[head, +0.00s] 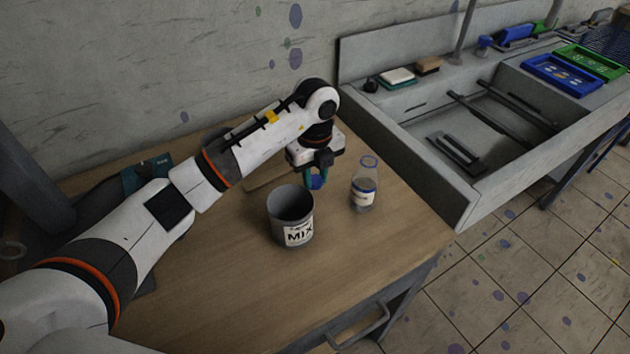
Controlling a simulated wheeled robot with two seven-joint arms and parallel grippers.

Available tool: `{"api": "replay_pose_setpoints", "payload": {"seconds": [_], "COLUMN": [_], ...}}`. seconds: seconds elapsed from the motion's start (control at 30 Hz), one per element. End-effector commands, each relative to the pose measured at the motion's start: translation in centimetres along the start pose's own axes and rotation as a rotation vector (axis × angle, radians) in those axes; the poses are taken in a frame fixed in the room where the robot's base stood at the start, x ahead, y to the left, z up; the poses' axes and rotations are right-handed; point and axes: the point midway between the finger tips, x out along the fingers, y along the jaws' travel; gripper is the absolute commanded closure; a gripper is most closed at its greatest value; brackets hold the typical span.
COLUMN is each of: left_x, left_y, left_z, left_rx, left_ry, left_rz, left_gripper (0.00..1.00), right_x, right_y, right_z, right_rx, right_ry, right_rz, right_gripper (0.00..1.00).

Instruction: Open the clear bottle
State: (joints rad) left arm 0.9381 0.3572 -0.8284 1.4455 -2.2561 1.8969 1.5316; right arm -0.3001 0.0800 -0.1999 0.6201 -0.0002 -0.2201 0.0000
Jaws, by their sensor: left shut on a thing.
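The clear bottle (368,173) stands upright on the wooden table, with a white and blue label on its front. No cap shows on its top. My left gripper (317,181) is to the left of the bottle, apart from it, behind and above the grey MIX cup. It points down and is shut on a small blue round piece that looks like a cap; the fingers partly hide it. My right gripper is not in view.
The grey MIX cup (292,233) stands open on the wooden table (215,290), front left of the bottle. A concrete sink (465,200) adjoins the table on the right, with blue (561,76) and green (592,62) trays beyond. The table's front is clear.

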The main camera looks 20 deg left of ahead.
Motion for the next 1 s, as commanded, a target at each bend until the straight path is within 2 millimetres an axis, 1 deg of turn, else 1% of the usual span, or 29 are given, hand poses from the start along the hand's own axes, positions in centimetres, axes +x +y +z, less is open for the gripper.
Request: {"api": "replay_pose_setpoints", "payload": {"seconds": [0.03,0.13,0.5,0.53,0.63,0.67,0.9,1.0], "left_x": [0.8,2.1,2.7,2.7,2.6,2.6,2.6,2.1], "left_y": [-0.1,-0.1,0.0,0.0,0.0,0.0,0.0,0.0], "left_z": [0.1,0.1,0.0,0.0,0.0,0.0,0.0,0.0], "left_rx": [-0.001,-0.002,0.000,0.000,-0.001,-0.001,-0.001,0.000], "left_ry": [-0.003,-0.003,0.000,0.000,-0.001,-0.001,-0.001,0.000], "left_rz": [-0.003,-0.003,-0.001,0.000,0.000,0.000,0.000,0.001], "left_gripper": [0.99,0.99,0.99,0.69,0.52,0.50,0.50,0.50], "right_x": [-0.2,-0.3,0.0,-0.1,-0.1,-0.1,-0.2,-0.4], "right_y": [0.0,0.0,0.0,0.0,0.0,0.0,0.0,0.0], "right_z": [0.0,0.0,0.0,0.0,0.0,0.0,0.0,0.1], "right_rx": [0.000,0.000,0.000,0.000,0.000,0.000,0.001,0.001], "right_ry": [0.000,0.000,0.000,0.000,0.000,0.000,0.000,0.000], "right_rz": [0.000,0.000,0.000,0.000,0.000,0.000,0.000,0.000], "right_gripper": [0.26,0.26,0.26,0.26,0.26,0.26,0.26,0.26]}}
